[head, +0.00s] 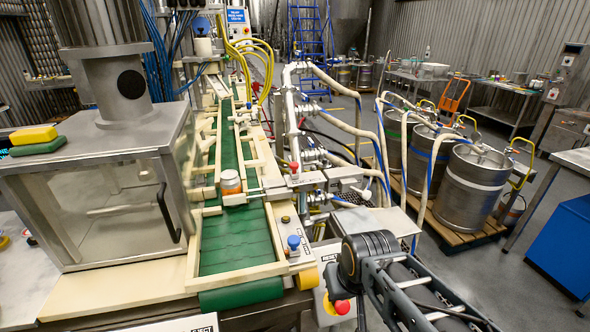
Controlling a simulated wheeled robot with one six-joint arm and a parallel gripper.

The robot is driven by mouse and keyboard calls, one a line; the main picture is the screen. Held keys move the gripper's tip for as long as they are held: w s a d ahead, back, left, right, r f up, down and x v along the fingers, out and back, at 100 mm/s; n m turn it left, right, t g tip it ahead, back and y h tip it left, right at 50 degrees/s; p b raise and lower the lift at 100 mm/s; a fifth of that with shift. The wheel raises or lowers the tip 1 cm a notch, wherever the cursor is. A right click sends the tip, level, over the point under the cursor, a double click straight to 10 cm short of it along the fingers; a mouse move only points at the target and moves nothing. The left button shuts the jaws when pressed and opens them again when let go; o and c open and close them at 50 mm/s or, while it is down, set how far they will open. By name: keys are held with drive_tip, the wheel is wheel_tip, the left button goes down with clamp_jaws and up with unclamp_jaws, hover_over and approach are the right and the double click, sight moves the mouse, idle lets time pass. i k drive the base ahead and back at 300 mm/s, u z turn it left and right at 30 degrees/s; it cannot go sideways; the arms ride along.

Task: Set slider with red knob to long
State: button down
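A small red knob (293,167) stands by a metal block at the right side of the green conveyor, just left of the white pipes. It may be the slider's knob. Its track and any "long" marking are too small to make out, so I cannot tell its setting. My arm (372,250) shows at the bottom right, in front of the pipes and well short of the red knob. I cannot make out my gripper's fingers in this view.
The green conveyor (236,240) has cream rails and carries an orange-banded jar (230,182). A blue button (293,241) and a red mushroom button (341,307) sit at its near right. A clear-sided machine (110,190) stands left. Steel kegs (472,188) stand on a pallet at right.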

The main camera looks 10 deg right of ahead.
sight(294, 175)
drive_tip(key=u, duration=1.2)
drive_tip(key=k, duration=0.55)
drive_tip(key=z, duration=0.65)
drive_tip(key=i, duration=0.9)
